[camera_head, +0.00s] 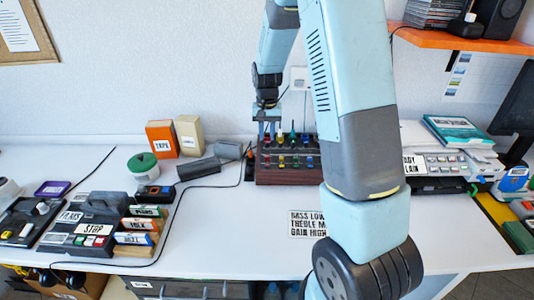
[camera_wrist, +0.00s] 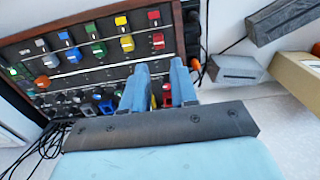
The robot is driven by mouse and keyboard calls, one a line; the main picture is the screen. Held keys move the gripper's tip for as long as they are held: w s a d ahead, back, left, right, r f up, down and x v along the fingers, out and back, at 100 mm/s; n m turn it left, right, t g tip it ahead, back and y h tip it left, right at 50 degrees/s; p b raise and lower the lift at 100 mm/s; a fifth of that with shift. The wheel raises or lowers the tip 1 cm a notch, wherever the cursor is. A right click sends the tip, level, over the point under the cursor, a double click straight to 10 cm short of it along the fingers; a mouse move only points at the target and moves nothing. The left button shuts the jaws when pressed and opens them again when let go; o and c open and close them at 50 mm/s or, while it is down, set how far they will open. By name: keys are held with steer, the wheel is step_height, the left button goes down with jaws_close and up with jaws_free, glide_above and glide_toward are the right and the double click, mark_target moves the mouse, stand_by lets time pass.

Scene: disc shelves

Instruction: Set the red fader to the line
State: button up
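A dark control panel with wooden sides (camera_head: 290,176) stands on the white table in the head view. It carries rows of coloured caps, and its face (camera_wrist: 95,75) fills the upper left of the wrist view. Several red caps form one column: an upper one (camera_wrist: 153,14), a middle one (camera_wrist: 158,40) and a lower one (camera_wrist: 166,98) partly hidden by the fingers. I cannot tell which is the fader, and its line is not clear. My gripper (camera_head: 267,134) is over the panel's left part. In the wrist view its fingers (camera_wrist: 161,72) are apart, with the lower red cap showing between them.
Dark grey blocks (camera_head: 198,168) lie left of the panel, with a black cable beside it. A printed card (camera_head: 307,223) lies in front.

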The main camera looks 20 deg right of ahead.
mark_target(267, 153)
step_height(267, 153, down, 9)
steer(key=shift+r, duration=0.1)
stand_by(0.3)
steer(key=shift+c, duration=0.3)
jaws_close()
